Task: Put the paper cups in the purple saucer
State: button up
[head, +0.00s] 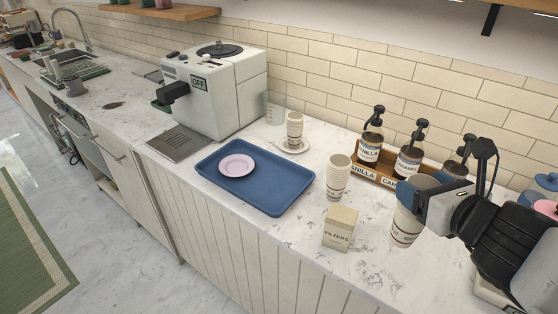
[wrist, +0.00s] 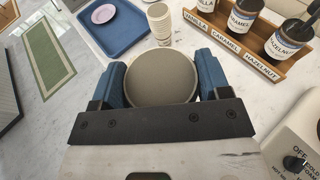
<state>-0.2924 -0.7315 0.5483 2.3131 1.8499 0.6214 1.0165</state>
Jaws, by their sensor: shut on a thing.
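The pale purple saucer (head: 237,165) lies empty on the blue tray (head: 265,200); it also shows at the top left of the wrist view (wrist: 103,13). A stack of paper cups (head: 338,178) stands upright on the counter just right of the tray; it shows in the wrist view (wrist: 160,22) beyond my gripper. My gripper (head: 425,188) is shut on a pale round container (head: 405,225) with a printed band and a grey-tan top (wrist: 161,77). The fingers grip its opposite sides. I cannot tell whether its base touches the counter.
A FILTERS box (head: 340,229) stands in front of the cup stack. A wooden rack (head: 385,183) of syrup bottles stands behind. Another cup (head: 295,128) stands on a white saucer by the coffee machine (head: 215,90). Much of the tray is bare.

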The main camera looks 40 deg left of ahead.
jog(key=w+a+r+n+g+y, duration=0.1)
jog(key=a+n+g, duration=0.25)
jog(key=a, duration=0.85)
jog(key=w+a+n+g+y, duration=0.2)
jog(key=a+n+g, duration=0.15)
jog(key=a, duration=0.75)
jog(key=s+a+f+n+g, duration=0.1)
jog(key=s+a+n+g, duration=0.15)
jog(key=a, duration=0.65)
jog(key=s+a+f+n+g, duration=0.1)
jog(key=s+a+g, duration=0.2)
jog(key=a, duration=0.5)
jog(key=shift+m+t, duration=0.25)
jog(key=shift+w+f, duration=0.15)
jog(key=shift+f, duration=2.55)
jog(key=shift+w+a, duration=0.1)
jog(key=w+a+f, duration=0.1)
jog(key=w+a, duration=0.7)
jog(key=a, duration=0.5)
jog(key=shift+w+a+f, duration=0.15)
jog(key=shift+w+f, duration=0.1)
jog(key=shift+f, duration=0.1)
